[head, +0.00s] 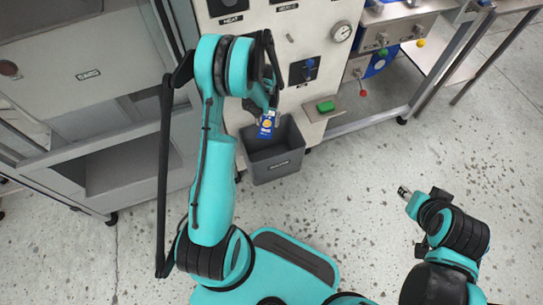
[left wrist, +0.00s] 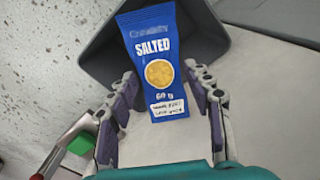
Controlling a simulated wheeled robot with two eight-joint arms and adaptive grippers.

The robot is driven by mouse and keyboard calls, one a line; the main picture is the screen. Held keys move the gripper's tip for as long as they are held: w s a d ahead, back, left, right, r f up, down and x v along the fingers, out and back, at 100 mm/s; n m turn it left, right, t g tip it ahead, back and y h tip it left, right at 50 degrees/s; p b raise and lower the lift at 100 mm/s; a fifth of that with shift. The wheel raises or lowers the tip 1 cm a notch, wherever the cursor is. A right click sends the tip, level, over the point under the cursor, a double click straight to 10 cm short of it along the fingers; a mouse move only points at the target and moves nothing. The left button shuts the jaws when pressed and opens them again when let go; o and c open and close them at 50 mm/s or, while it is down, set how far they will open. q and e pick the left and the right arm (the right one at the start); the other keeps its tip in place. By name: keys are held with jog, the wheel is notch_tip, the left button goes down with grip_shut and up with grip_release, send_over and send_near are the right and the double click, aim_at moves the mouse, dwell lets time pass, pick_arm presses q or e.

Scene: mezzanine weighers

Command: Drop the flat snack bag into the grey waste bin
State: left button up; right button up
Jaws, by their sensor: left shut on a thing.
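The flat snack bag (head: 267,125) is blue with a yellow picture. In the left wrist view the bag (left wrist: 158,55) shows the word "SALTED" and a white label near its lower end. My left gripper (head: 269,108) is shut on the bag, which sits between its fingers (left wrist: 163,92). The grey waste bin (head: 275,168) stands on the floor, open at the top. The bag hangs above the bin's back part in the head view, and the bin (left wrist: 225,42) lies behind it in the left wrist view. My right gripper (head: 403,192) is small at the right, its fingers unclear.
A panel with a gauge (head: 341,31) and switches stands behind the bin. A green button (head: 326,106) sticks out on a ledge right of the bin. A grey machine (head: 90,75) stands at the left.

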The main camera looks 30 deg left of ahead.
pick_arm(q)
jog(key=shift+f+b, duration=1.15)
jog(key=shift+f, duration=1.15)
jog(key=o, duration=1.2)
jog(key=shift+r, duration=0.1)
notch_tip(320, 180, up, 12)
jog(key=shift+f, duration=0.1)
